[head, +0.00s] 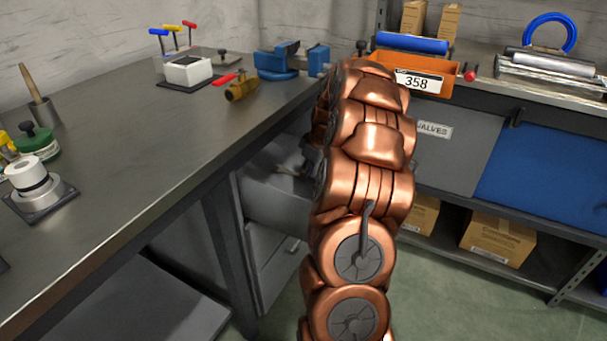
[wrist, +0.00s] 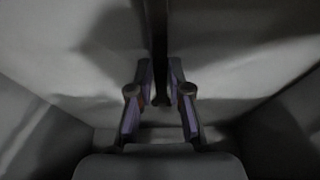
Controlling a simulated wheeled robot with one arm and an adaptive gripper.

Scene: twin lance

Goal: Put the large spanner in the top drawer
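A long dark bar (wrist: 160,35), which looks like the large spanner's handle, runs down the middle of the wrist view between the fingers of my gripper (wrist: 161,75). The fingers close in on it from both sides, and their tips look tight against it. Its ends are not clear in the dim light. Around it are the grey floor and walls of an open drawer (wrist: 40,125). In the head view the open drawer (head: 272,197) juts out under the bench corner, with my arm in front. My gripper is mostly hidden there.
The dark workbench (head: 130,150) overhangs the drawer on the left. A blue vise (head: 278,62), a brass valve with a red handle (head: 240,87) and an orange bin (head: 430,82) stand on the bench tops. Cardboard boxes (head: 497,238) sit on the lower shelf at right.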

